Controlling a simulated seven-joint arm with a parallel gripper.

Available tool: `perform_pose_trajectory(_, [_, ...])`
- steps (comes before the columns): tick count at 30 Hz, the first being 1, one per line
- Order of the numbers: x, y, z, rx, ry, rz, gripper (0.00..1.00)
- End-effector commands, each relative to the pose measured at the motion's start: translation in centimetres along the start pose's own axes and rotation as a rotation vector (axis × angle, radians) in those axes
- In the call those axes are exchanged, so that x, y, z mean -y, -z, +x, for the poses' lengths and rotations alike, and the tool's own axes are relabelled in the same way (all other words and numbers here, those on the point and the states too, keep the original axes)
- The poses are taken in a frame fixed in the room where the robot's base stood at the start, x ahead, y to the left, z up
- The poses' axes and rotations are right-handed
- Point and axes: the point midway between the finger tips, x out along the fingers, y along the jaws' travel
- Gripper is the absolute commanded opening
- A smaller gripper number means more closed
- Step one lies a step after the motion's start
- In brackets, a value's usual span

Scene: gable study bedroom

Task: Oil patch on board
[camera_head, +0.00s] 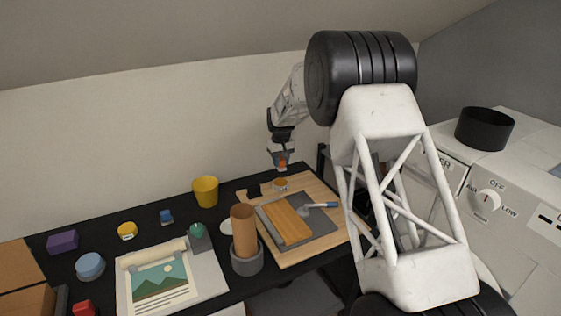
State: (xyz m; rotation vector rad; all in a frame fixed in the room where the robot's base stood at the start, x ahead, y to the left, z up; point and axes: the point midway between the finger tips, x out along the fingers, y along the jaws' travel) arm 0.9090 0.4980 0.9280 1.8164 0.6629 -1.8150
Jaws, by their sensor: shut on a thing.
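A brown wooden board (287,222) lies on a dark grey mat (322,229), which rests on a larger pale wood panel (325,190). My gripper (281,162) is above the back of the panel, pointing down. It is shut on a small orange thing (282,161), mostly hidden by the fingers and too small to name. A small round orange-yellow tin (280,184) stands on the panel below the gripper, apart from it. No oil patch can be made out on the board.
A brown cylinder in a grey holder (247,261) stands at the panel's front left. A small dark block (254,190) and a yellow cup (205,190) are at the back. A picture sheet (160,283) and several small objects fill the left. A white appliance (500,190) stands right.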

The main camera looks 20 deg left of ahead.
Motion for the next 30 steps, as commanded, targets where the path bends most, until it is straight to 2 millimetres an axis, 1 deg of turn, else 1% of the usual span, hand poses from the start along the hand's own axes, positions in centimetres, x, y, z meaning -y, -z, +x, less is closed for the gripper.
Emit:
perform_pose_trajectory(8, [0.0,0.0,1.2,0.002,0.0,0.0,0.1])
perform_pose_trajectory(24, [0.0,0.0,5.1,0.0,0.0,0.0,0.1])
perform_pose_trajectory(30, [0.0,0.0,5.7,0.0,0.0,0.0,0.1])
